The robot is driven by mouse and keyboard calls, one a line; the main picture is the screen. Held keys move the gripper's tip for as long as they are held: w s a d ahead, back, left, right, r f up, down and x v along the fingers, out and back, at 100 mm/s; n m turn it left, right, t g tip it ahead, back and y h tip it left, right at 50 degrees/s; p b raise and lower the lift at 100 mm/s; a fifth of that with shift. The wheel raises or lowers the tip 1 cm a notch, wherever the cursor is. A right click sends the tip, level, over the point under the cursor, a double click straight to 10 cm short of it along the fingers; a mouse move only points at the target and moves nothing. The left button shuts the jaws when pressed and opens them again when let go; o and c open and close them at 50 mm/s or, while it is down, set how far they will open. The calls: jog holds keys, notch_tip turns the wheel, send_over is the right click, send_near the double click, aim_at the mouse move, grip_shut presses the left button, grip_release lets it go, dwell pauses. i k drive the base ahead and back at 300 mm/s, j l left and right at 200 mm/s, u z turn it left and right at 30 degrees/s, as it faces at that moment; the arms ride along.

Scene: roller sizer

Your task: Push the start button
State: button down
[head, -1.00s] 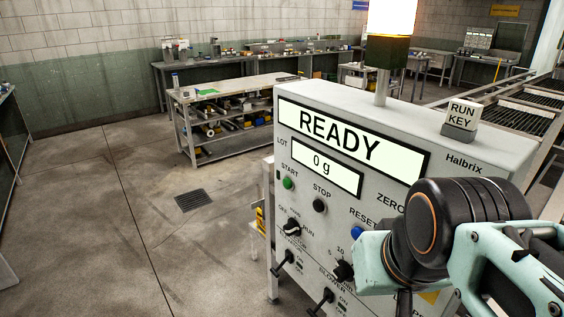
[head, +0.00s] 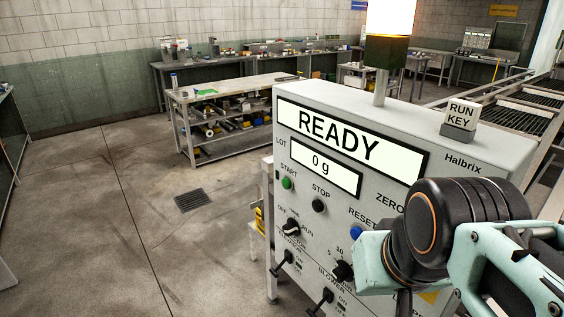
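The green start button (head: 287,183) is on the left side of the grey control panel (head: 450,185), under the label START. Above it, one display (head: 340,136) reads READY and a smaller one (head: 325,168) reads 0 g. My arm covers the lower right of the panel, right of and below the start button and apart from it in the picture. The fingers of my gripper are not clearly visible, so I cannot tell whether it is open or shut.
A black stop button (head: 319,205) and a blue reset button (head: 357,233) sit to the right of the start button. Knobs and switches are below. A RUN KEY block (head: 460,117) and a lit lamp (head: 391,18) stand on top. The floor at left is clear.

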aim_at(287, 184)
jog(key=j+z, duration=0.15)
jog(key=z, duration=0.2)
jog(key=j+z, duration=0.2)
jog(key=z, duration=0.15)
jog(key=j+z, duration=0.15)
jog(key=j, duration=0.2)
jog(key=k+j+z, duration=0.2)
jog(key=j, duration=0.2)
jog(key=k+j, duration=0.1)
jog(key=j, duration=0.4)
jog(key=j+z, duration=0.1)
jog(key=j, duration=0.4)
jog(key=k+j, duration=0.15)
jog(key=j, duration=0.35)
jog(key=k+j, duration=0.6)
jog(key=i+l, duration=0.5)
jog(key=i+z, duration=0.05)
